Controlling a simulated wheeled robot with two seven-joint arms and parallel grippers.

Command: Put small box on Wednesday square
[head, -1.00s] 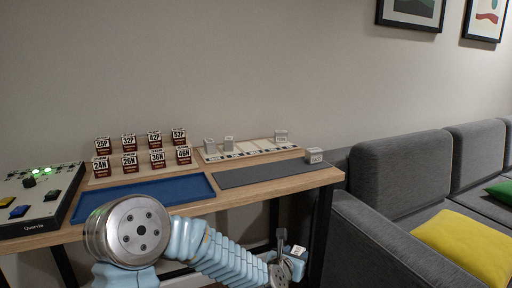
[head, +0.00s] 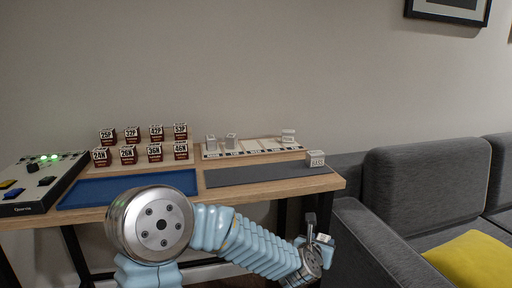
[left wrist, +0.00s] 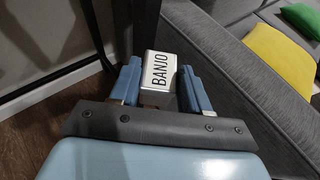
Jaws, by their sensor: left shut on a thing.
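In the left wrist view the box sits between the two blue fingers. In the head view the gripper is low, in front of the table's right end and beside the sofa, with the box barely visible there. The day board (head: 262,153) is a wooden strip with white squares at the back of the table; its day names are too small to read. Small white boxes stand on its left part (head: 231,141) and right end (head: 288,135). Squares between them look bare.
A blue tray (head: 130,187), a rack of labelled boxes (head: 153,152) and a control panel (head: 38,183) fill the left. The grey sofa (head: 380,246) stands close on the right.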

